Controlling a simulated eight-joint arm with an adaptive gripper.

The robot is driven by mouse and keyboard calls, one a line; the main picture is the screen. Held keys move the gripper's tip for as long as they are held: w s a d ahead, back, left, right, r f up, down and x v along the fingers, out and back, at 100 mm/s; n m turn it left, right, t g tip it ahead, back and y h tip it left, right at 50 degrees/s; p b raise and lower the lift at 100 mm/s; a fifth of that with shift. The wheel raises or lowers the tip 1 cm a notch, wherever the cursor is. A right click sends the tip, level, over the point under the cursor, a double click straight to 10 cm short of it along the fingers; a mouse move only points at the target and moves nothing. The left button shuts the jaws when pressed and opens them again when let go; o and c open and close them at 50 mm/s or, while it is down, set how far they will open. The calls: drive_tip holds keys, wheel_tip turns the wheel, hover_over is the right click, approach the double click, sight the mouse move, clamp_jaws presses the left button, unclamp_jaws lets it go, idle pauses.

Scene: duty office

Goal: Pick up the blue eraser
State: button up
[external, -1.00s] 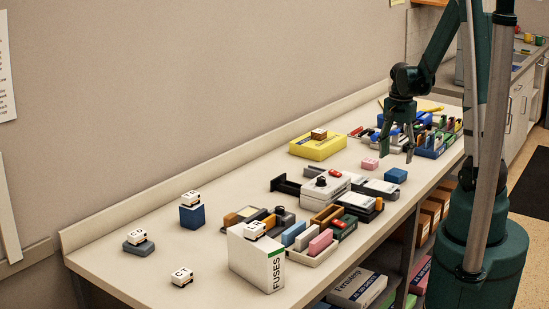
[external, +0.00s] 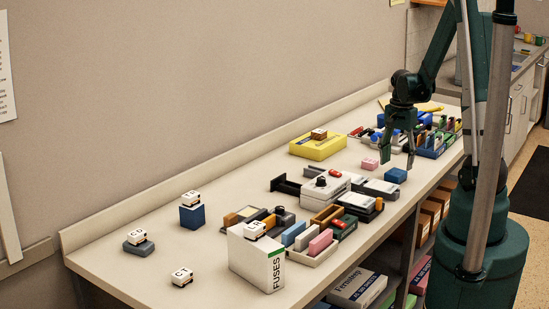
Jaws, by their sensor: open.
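A small blue block (external: 396,175), which looks like the blue eraser, lies on the white counter toward its front edge. My gripper (external: 398,162) points down with its two dark green fingers spread apart and nothing between them. The fingertips appear just above and around the far side of the blue block in the picture. I cannot tell the exact height or depth gap from this one view. Another blue block (external: 294,234) stands in a white tray, farther left.
A pink block (external: 370,164) lies just left of my gripper. Grey and white boxes (external: 380,189) sit close to the blue block's left. A blue organizer (external: 430,150) with several items stands behind right. A yellow box (external: 318,146) is near the wall. The counter's left end has free room.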

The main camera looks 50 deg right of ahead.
sight(396, 172)
drive_tip(key=shift+f, duration=0.2)
idle(0.3)
drive_tip(key=shift+f, duration=2.5)
drive_tip(key=c, duration=1)
